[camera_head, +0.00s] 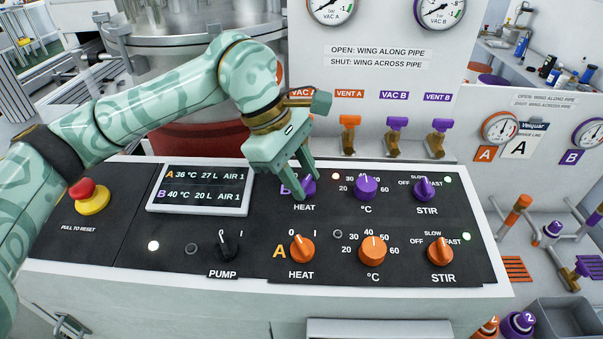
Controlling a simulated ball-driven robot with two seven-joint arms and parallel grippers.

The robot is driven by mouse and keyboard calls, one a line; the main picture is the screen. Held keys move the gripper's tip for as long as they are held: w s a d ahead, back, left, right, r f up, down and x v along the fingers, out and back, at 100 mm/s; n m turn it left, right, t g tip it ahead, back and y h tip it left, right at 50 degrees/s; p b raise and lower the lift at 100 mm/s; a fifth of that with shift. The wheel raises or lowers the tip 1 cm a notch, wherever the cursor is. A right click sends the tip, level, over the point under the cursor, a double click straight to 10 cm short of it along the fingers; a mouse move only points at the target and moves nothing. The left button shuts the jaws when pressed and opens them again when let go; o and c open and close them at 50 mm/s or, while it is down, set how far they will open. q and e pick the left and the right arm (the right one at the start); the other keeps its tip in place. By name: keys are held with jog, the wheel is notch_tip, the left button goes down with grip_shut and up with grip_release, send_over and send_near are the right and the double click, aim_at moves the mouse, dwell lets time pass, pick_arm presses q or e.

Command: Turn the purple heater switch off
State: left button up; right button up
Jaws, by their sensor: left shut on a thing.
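The purple heater switch (309,186) is the knob above the upper HEAT label, in row B of the black control panel. My left gripper (302,189) reaches down from above and is shut on this knob. Its fingers cover most of the knob and the marks around it, so I cannot tell which way the knob points. My right gripper is not in view.
The orange heater knob (302,249) sits below, with the black pump knob (227,248) to its left. The purple temperature knob (366,187) and purple stir knob (424,189) are to the right. A display (200,211) and red stop button (84,190) stand left.

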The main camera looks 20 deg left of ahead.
pick_arm(q)
jog(key=n+t, duration=0.1)
jog(key=n, duration=0.2)
jog(key=shift+s+t, duration=0.1)
jog(key=shift+t, duration=0.2)
jog(key=n+t, duration=0.1)
jog(key=n, duration=0.1)
jog(key=shift+s+n+b, duration=0.1)
jog(key=shift+n+b, duration=0.2)
jog(key=shift+b, duration=0.1)
jog(key=n+t+y+b, duration=0.1)
jog(key=n+t+b, duration=0.1)
jog(key=n, duration=0.3)
jog(key=shift+s+d+n, duration=0.1)
jog(key=shift+n, duration=0.2)
jog(key=o, duration=1)
jog(key=p+v, duration=0.1)
jog(key=v, duration=0.4)
jog(key=p+v, duration=0.1)
jog(key=v, duration=1)
jog(key=shift+s+d+r+p, duration=0.1)
jog(key=shift+s+d+p, duration=0.15)
jog(key=shift+s+p, duration=0.15)
